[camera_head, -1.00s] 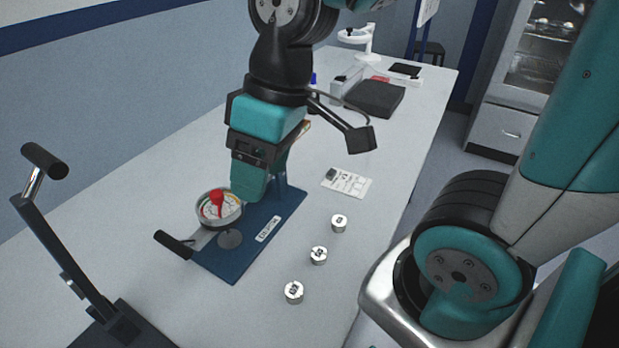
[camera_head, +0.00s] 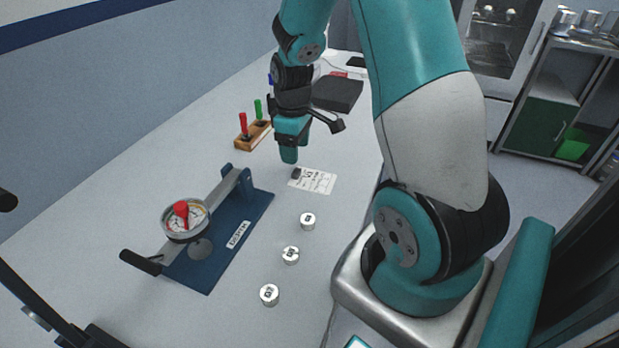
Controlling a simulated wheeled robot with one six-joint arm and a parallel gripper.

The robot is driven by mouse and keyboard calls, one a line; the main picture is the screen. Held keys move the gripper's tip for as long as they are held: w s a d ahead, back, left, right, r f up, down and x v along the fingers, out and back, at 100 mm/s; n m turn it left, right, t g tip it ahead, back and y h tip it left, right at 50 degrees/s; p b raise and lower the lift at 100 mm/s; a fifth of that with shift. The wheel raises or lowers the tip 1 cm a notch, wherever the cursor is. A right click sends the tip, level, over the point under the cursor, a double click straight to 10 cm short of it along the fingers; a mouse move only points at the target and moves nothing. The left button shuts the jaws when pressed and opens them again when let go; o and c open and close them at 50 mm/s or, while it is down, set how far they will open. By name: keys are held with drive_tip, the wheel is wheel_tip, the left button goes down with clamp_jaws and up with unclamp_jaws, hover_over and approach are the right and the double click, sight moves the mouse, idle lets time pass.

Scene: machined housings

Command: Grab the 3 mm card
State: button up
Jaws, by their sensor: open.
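A white card (camera_head: 318,181) with printed marks lies flat on the table in the head view. Its print is too small to read, so I cannot tell whether it says 3 mm. A small dark piece (camera_head: 297,173) sits at its left end. My gripper (camera_head: 289,158) is open and empty, pointing down just above and behind the card's left end. I cannot tell its exact height over the table, and one finger largely hides the other.
A blue fixture (camera_head: 207,278) with a dial gauge (camera_head: 184,219) and a lever stands left of the card. Three small metal cylinders (camera_head: 290,255) line the front right. A wooden block (camera_head: 253,135) with red and green handles stands behind left. A dark box (camera_head: 338,93) lies farther back.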

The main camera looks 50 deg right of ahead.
sight(297, 171)
wheel_tip(297, 171, down, 7)
drive_tip(key=shift+s+r+p, duration=0.1)
drive_tip(key=shift+r+p, duration=0.05)
drive_tip(key=shift+p, duration=0.2)
drive_tip(key=c, duration=1)
